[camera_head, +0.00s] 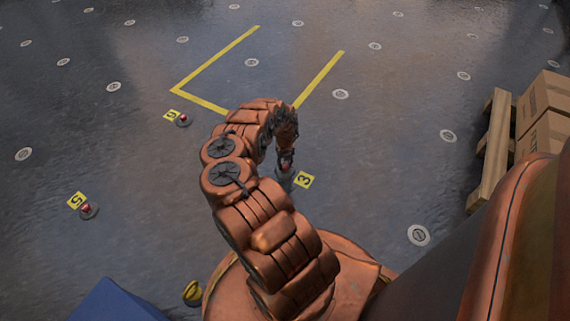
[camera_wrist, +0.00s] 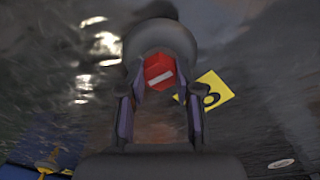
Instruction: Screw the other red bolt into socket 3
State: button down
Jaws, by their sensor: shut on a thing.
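My gripper (camera_head: 286,160) points down at the floor beside the yellow tag marked 3 (camera_head: 304,180). In the wrist view, its two fingers stand on either side of a red bolt (camera_wrist: 159,72) with a hex head and a pale bar across it, and the gripper is shut on it. A grey round socket (camera_wrist: 160,36) shows around and behind the bolt head; it also shows below the gripper in the head view (camera_head: 284,177). How deep the bolt sits in the socket is hidden.
Red pieces stand in floor sockets by the tag marked 5 (camera_head: 76,200) and another tag (camera_head: 171,115), which reads 6 or 9. Cardboard boxes (camera_head: 545,110) and a wooden pallet (camera_head: 494,150) stand at right. A blue box (camera_head: 115,303) is at lower left. Floor around socket 3 is clear.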

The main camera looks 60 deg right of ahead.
jog(key=shift+s+a+m+p, duration=0.15)
jog(key=shift+m+p, duration=0.2)
jog(key=shift+m, duration=0.45)
jog(key=m, duration=0.3)
jog(key=shift+f, duration=0.1)
jog(key=c, duration=0.7)
grip_release()
jog(key=shift+r+p, duration=1.8)
jog(key=shift+r, duration=0.3)
